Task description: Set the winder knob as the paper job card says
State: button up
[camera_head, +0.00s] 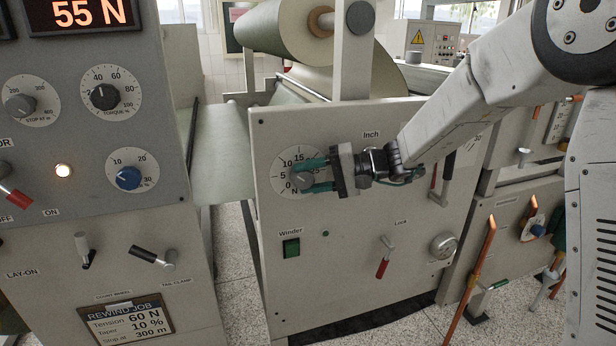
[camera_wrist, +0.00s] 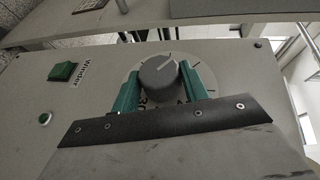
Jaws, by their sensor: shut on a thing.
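A grey round knob (camera_head: 302,180) sits on a white dial numbered 0, 5, 10, 15 and more on the grey machine panel. My gripper (camera_head: 313,175) has its two teal fingers on either side of the knob, shut on it. The wrist view shows the knob (camera_wrist: 158,74) between the fingers, with a pointer mark on its face; its exact reading is unclear. The job card (camera_head: 125,321) at lower left reads "REWIND JOB, Tension 60 N, Taper 10 %, Stop at 300 m". The red display (camera_head: 90,14) reads 55 N.
A green Winder switch (camera_head: 291,248) is below the dial. A red-handled Lock lever (camera_head: 384,258) is to its right. The left panel carries a black torque knob (camera_head: 104,96), a blue knob (camera_head: 128,178) and a stop knob (camera_head: 20,105). A paper roll (camera_head: 275,30) hangs above.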

jog(key=m+y, duration=0.1)
jog(key=y, duration=0.1)
jog(key=f+m+y, duration=0.1)
jog(key=y, duration=0.2)
jog(key=shift+t, duration=0.3)
jog(key=m+t+y, duration=0.1)
jog(key=y, duration=0.1)
jog(key=m+t+y, duration=0.1)
jog(key=m+y, duration=0.1)
jog(key=shift+s+a+f, duration=0.1)
jog(key=shift+a+f, duration=0.05)
jog(key=shift+f, duration=0.05)
jog(key=shift+m+t+y, duration=0.3)
jog(key=shift+t, duration=0.1)
jog(key=o, duration=1)
